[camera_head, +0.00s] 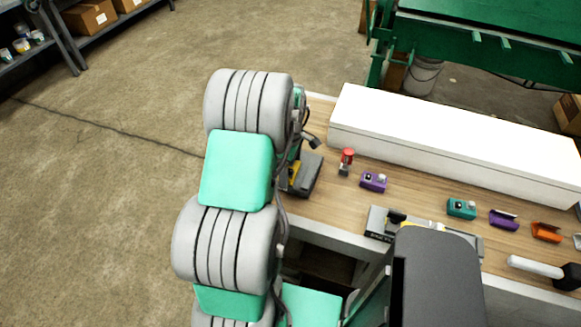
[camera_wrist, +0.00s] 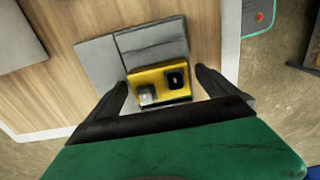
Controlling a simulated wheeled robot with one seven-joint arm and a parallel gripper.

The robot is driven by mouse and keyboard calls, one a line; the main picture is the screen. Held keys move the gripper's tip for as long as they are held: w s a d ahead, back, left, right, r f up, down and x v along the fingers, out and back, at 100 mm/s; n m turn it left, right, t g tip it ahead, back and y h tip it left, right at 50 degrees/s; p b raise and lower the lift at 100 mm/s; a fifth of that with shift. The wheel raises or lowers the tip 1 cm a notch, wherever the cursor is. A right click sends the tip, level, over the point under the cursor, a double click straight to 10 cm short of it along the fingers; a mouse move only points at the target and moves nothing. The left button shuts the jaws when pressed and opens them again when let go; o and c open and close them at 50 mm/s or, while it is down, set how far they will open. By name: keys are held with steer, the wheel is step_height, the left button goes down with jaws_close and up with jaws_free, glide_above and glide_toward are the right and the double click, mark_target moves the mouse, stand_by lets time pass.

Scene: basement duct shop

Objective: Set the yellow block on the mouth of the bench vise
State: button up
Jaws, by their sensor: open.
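The yellow block (camera_wrist: 160,87) lies between the spread fingers of my open gripper (camera_wrist: 161,83) in the wrist view, with a dark knob and a pale knob on its face. It adjoins a grey, two-part blocky body (camera_wrist: 150,42), which looks like the bench vise. I cannot tell whether the block rests on it or beside it. In the head view the grey body (camera_head: 311,172) stands at the bench's left end, with yellow (camera_head: 297,178) showing on its left side. My arm hides part of both there.
On the wooden bench (camera_head: 325,205) stand a red-topped piece (camera_head: 346,161), a purple block (camera_head: 373,181), a teal block (camera_head: 461,208), a purple channel (camera_head: 503,219) and an orange one (camera_head: 545,232). A long white box (camera_head: 450,140) lines the back. A mallet (camera_head: 540,269) lies at right.

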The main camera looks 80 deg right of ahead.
mark_target(291, 168)
steer(key=shift+r, duration=0.1)
step_height(291, 168, up, 11)
steer(key=b, duration=0.2)
steer(key=w+a+r+h, duration=0.1)
steer(key=w+a+r, duration=0.2)
steer(key=w+a, duration=0.5)
steer(key=w+a+r, duration=0.3)
steer(key=w+a, duration=0.2)
steer(key=w, duration=0.6)
steer(key=w+a+r+n+t, duration=0.15)
steer(key=w+a, duration=0.25)
steer(key=a, duration=0.7)
steer(key=w+a+r+t, duration=0.15)
steer(key=w+a, duration=0.25)
steer(key=a, duration=0.7)
steer(key=s+a+f+t+y, duration=0.1)
steer(key=s+a, duration=0.1)
steer(key=a, duration=1)
steer(key=shift+s+a+f, duration=0.15)
steer(key=shift+a+f, duration=0.1)
steer(key=shift+f, duration=0.1)
